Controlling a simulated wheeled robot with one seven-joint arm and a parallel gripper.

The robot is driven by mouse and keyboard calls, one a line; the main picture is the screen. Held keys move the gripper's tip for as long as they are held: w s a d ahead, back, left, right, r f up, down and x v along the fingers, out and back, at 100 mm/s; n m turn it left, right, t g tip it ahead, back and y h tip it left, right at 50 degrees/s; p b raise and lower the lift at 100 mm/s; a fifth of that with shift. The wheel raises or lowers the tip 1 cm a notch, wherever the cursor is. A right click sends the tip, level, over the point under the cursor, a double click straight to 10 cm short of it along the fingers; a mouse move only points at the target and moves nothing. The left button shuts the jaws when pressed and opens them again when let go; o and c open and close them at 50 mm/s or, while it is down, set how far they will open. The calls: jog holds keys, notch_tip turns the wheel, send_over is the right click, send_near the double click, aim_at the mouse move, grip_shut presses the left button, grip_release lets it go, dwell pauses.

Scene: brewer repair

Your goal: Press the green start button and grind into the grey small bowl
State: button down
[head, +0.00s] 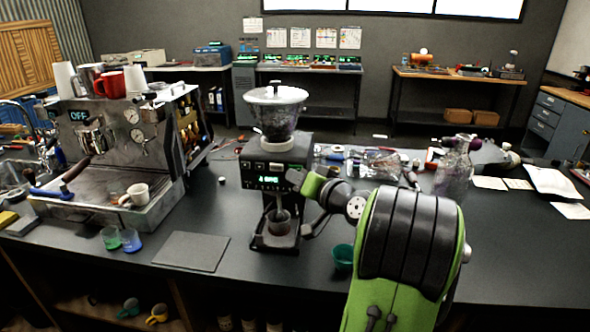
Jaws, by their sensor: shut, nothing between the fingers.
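The coffee grinder (258,172) stands upright on the dark counter, with a clear hopper (275,112) on top and a lit green display on its front. A small dark grey bowl (281,222) sits under the spout on the grinder's base. My gripper (294,178) is shut and empty at the right of the grinder's front panel, beside the display. I cannot tell whether it touches the panel. I cannot make out the green start button; my gripper covers part of the panel. Whether there are grounds in the bowl is too small to tell.
A teal cup (342,257) stands right of the grinder, close to my arm. A grey mat (191,252) lies front left. A glass jar (453,170) and tools clutter the right back.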

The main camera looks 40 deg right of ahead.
jog(key=shift+w+d, duration=0.3)
jog(key=shift+d, duration=0.1)
dwell(0.6)
dwell(0.3)
jog(key=shift+s+a+b, duration=0.45)
jog(key=shift+a+b, duration=0.05)
jog(key=shift+a, duration=0.1)
jog(key=s+a+b, duration=0.1)
jog(key=a, duration=0.1)
jog(key=s+a+b, duration=0.1)
jog(key=s+a, duration=0.1)
jog(key=shift+b, duration=0.35)
dwell(0.5)
